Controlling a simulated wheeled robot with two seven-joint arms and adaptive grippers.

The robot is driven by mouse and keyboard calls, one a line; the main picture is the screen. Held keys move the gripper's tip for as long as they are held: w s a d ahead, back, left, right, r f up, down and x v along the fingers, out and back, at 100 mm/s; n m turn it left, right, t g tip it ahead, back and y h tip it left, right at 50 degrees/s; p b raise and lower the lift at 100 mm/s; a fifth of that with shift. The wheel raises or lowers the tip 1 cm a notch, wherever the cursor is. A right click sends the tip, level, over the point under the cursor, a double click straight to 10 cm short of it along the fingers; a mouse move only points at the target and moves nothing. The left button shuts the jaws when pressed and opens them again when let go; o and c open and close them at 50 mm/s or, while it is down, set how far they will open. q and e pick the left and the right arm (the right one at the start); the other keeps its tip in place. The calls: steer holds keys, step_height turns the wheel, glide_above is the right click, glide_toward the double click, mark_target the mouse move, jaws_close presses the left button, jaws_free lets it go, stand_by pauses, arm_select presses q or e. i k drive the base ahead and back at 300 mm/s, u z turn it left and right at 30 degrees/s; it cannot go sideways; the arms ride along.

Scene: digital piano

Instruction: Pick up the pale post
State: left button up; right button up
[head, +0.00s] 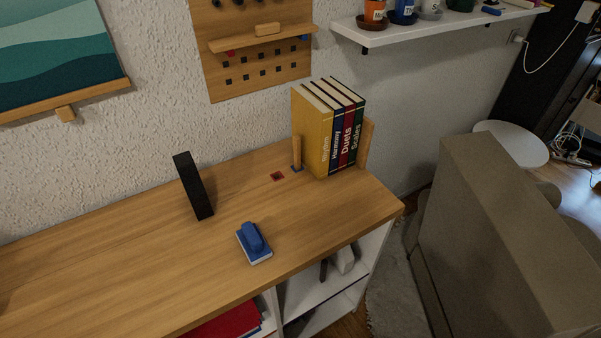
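A pale wooden post (297,151) stands upright on the wooden cabinet top (130,255), just left of the row of books. A small blue patch (297,169) shows at its foot. A flat dark red square (277,176) lies on the top, a little in front and to the left of the post. Neither of my grippers is in the head view.
Several upright books (311,133) stand right of the post, with a wooden bookend (366,144) at their far end. A blue-topped block (253,243) sits nearer the front edge.

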mark_target(297, 140)
steer(key=z, duration=0.7)
steer(key=i, duration=0.4)
steer(key=u, duration=1.95)
